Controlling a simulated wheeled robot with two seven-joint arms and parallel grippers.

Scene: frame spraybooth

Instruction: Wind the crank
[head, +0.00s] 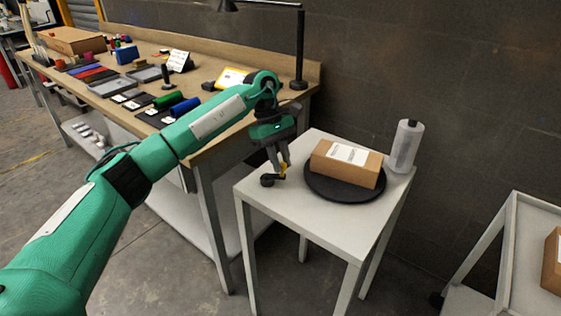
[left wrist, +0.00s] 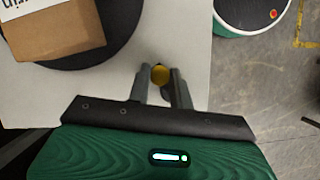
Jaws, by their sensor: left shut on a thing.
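The crank (head: 268,181) is a small black arm at the left corner of a white table (head: 262,197), with a yellow knob (head: 284,170) on it. My left gripper (head: 281,168) points down and is shut on the yellow knob. In the left wrist view the yellow knob (left wrist: 159,74) sits between the two fingertips; the black crank arm is hidden there. A black round turntable (head: 345,194) on the same table carries a cardboard box (head: 340,172) with a white label. My right gripper is not in view.
A clear wrap roll (head: 405,147) stands at the table's back right corner. A long workbench (head: 205,145) with tools, bins and a black lamp (head: 299,60) is behind and left. A white-framed cart (head: 508,245) with a box is at the right.

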